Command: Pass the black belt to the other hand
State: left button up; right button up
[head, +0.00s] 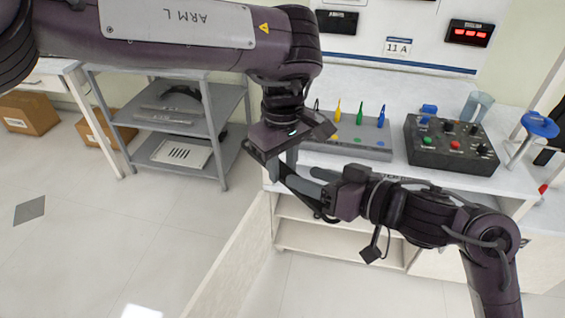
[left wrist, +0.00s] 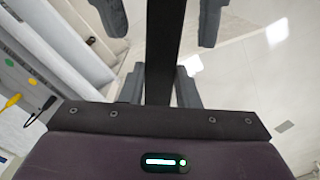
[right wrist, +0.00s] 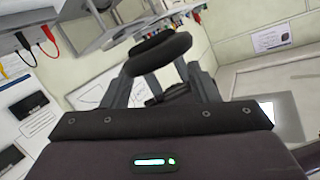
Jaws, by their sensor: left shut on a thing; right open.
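The black belt (head: 297,183) hangs from my left gripper (head: 282,166) in the head view, partly hidden by the grippers. In the left wrist view the belt (left wrist: 165,45) is a dark strip running away between the fingers. My left gripper is shut on it. My right gripper (head: 318,183) is open just below and right of the left one. In the left wrist view its fingers seem to stand apart on either side of the belt. In the right wrist view the belt (right wrist: 160,52) shows as a dark curved band at the open fingertips; contact is unclear.
The white workbench (head: 400,183) behind the grippers carries a grey board with coloured pegs (head: 350,150) and a black control box (head: 450,143). A grey shelf cart (head: 215,125) stands at left, with cardboard boxes beyond. The floor at front left is clear.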

jog(key=w+d+f+m+t, duration=0.1)
jog(key=w+d+f+m, duration=0.25)
jog(key=f, duration=0.35)
jog(key=w+d+f+m+t, duration=0.1)
jog(key=w+d+f+m, duration=0.3)
jog(key=f, duration=0.3)
jog(key=s+d+f+g+h, duration=0.1)
jog(key=s+d+f+h, duration=0.15)
jog(key=f, duration=1.05)
jog(key=s+d+f+g+h, duration=0.1)
jog(key=d+f+h, duration=0.25)
jog(key=f, duration=0.95)
jog(key=s+d+f+n+g+h, duration=0.1)
jog(key=s+d+f+g+h, duration=0.2)
jog(key=s+f, duration=1.65)
jog(key=s+f+n+g+h, duration=0.1)
jog(key=s+f, duration=0.4)
jog(key=s, duration=0.5)
jog(key=s+f+n+g+h, duration=0.1)
jog(key=s+f+g, duration=0.3)
jog(key=s, duration=0.6)
jog(key=shift+d+f+n+g+h, duration=0.3)
jog(key=shift+f+n+h, duration=0.15)
jog(key=shift+n, duration=0.2)
